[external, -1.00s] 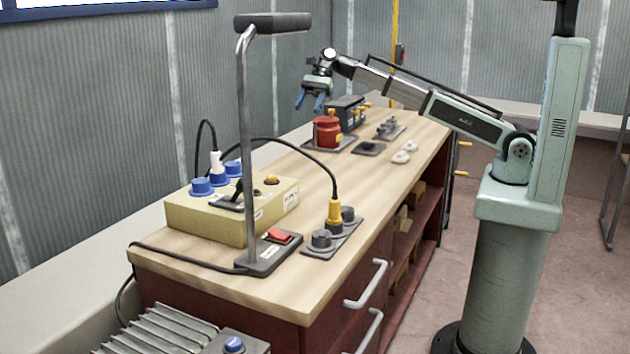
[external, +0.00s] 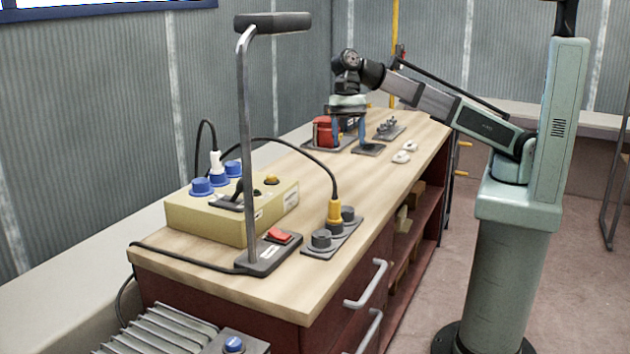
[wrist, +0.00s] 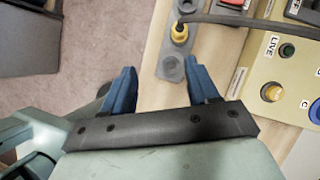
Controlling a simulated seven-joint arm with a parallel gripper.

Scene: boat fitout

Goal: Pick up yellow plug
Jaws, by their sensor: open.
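The yellow plug (external: 334,212) stands upright in a grey socket plate (external: 318,251) near the bench's right edge. A black cable runs from its top in an arc toward the cream control box (external: 262,216). In the wrist view the plug (wrist: 179,32) is ahead of the fingers, with the dark cable crossing beside it. My gripper (external: 351,144) is over the far part of the bench, pointing down, well away from the plug. Its blue fingers are apart and nothing is between them in the wrist view (wrist: 160,76).
A lamp-like stand (external: 246,150) with a red switch rises near the control box. A red part (external: 325,131) and small fittings (external: 390,130) lie close to my gripper, with white pieces (external: 402,156) beside them. The bench's middle is largely clear.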

